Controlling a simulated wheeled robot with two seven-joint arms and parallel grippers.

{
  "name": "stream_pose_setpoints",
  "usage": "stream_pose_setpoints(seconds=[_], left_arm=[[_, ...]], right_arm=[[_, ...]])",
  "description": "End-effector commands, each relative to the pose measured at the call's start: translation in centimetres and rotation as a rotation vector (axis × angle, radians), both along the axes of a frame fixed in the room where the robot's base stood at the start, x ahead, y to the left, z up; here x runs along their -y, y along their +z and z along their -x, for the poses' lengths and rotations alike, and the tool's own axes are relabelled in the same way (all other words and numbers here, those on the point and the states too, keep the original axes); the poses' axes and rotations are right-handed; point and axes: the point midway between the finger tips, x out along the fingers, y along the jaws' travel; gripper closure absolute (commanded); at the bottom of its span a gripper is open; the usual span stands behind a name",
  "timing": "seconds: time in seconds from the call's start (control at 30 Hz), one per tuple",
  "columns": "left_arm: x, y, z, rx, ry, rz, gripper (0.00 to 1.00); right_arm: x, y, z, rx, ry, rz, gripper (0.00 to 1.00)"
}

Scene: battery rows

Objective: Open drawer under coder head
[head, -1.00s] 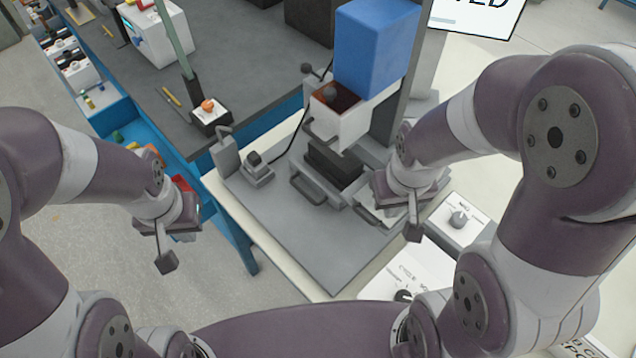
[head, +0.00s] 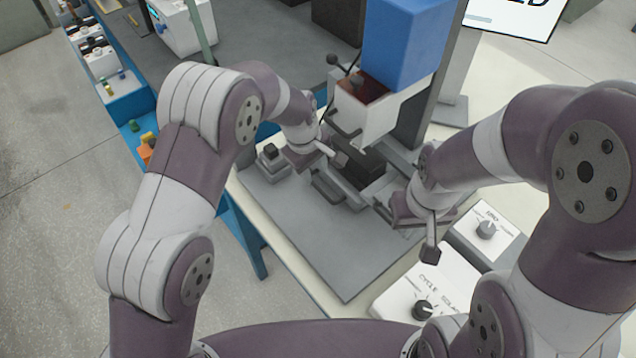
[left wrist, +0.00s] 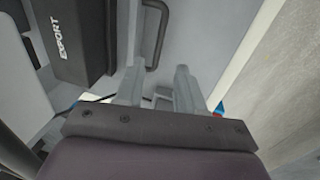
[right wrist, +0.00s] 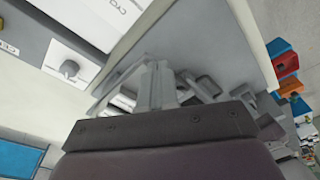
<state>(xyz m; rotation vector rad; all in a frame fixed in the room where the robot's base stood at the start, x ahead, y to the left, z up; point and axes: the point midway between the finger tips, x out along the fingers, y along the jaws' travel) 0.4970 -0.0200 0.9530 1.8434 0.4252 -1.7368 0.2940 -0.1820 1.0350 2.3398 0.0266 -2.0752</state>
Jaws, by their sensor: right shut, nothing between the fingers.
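The coder has a white head (head: 365,112) under a blue box (head: 402,40). Below the head are grey drawer fronts; one has a dark bar handle (head: 328,190), which also shows in the left wrist view (left wrist: 157,38). Whether the drawer is fully shut is unclear. A black block (head: 358,168) marked EXPORT in the left wrist view (left wrist: 75,40) sits behind the handle. My left gripper (head: 333,154) is open and empty, above and beside the handle, apart from it. My right gripper (head: 430,252) is shut and empty near the right front of the coder, its fingers together in the right wrist view (right wrist: 157,85).
A control box with a knob (head: 486,228) and a white cycle panel (head: 425,290) stand at the right. A small box with a dark knob (head: 270,155) sits left of the coder. The grey base plate (head: 340,255) is clear in front.

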Motion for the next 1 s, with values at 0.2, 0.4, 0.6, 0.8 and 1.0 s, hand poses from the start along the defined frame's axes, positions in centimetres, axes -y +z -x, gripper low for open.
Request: stream_pose_setpoints(seconds=[0.2,0.4,0.6,0.8,1.0], left_arm=[[0.8,-5.2,-0.5,-0.002,-0.002,-0.001,0.62],[1.1,-7.5,-0.8,0.002,-0.002,0.0,0.62],[1.2,-7.9,-0.9,0.003,-0.003,0.0,0.62],[1.2,-7.9,-0.9,0.003,-0.003,0.0,0.85],[1.2,-7.9,-0.9,0.003,-0.003,0.0,1.0]], right_arm=[[0.0,0.9,0.0,0.0,0.0,0.0,1.0],[0.0,1.2,0.0,0.0,0.0,0.0,1.0],[0.0,1.1,0.0,0.0,0.0,0.0,1.0],[0.0,1.1,0.0,0.0,0.0,0.0,1.0],[0.0,1.1,0.0,0.0,0.0,0.0,1.0]])
